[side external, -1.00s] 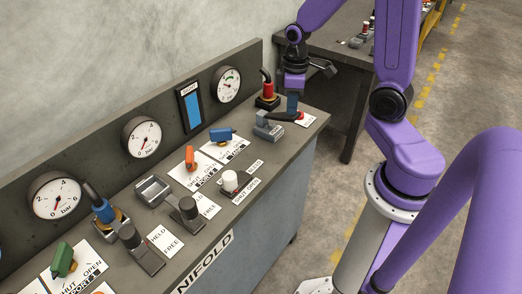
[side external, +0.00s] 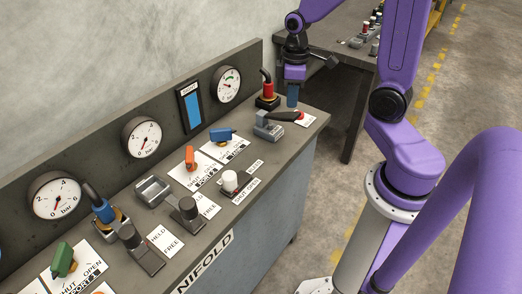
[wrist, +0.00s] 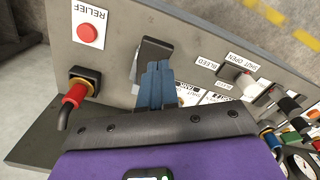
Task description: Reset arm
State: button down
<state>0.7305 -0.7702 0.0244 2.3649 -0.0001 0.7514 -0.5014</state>
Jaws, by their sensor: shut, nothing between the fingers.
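My gripper (side external: 292,103) is shut and empty, with its blue fingers pointing down above the far end of the bench. The fingers show pressed together in the wrist view (wrist: 157,72). Below and beside them is a grey block with a dark lever (side external: 280,117); in the wrist view the fingers partly hide this dark lever (wrist: 153,50). A red knob (side external: 300,116) shows by the white RELIEF plate (side external: 309,121); in the wrist view it is a round red spot (wrist: 88,34). My fingers appear apart from the lever.
A red fitting with a black hose (side external: 268,90) stands close left of my gripper. The gauge panel (side external: 150,130) rises behind. A white knob (side external: 230,180), blue handle (side external: 221,134) and orange handle (side external: 190,157) stand nearer along the bench. A second table (side external: 340,50) is beyond.

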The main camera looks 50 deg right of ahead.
jog(key=s+a+r+n, duration=0.2)
jog(key=s+a+n, duration=0.1)
jog(key=s+a, duration=0.3)
jog(key=s+a+r+n, duration=0.1)
jog(key=s+a+n, duration=0.2)
jog(key=s+a, duration=0.4)
jog(key=s, duration=0.4)
jog(key=shift+s+a+r, duration=0.15)
jog(key=shift+r, duration=0.25)
jog(key=w+d+m, duration=0.6)
jog(key=w+d, duration=0.8)
jog(key=w, duration=0.4)
jog(key=shift+s+f, duration=0.15)
jog(key=shift+f, duration=1.25)
jog(key=shift+s+f, duration=0.1)
jog(key=shift+f, duration=1.25)
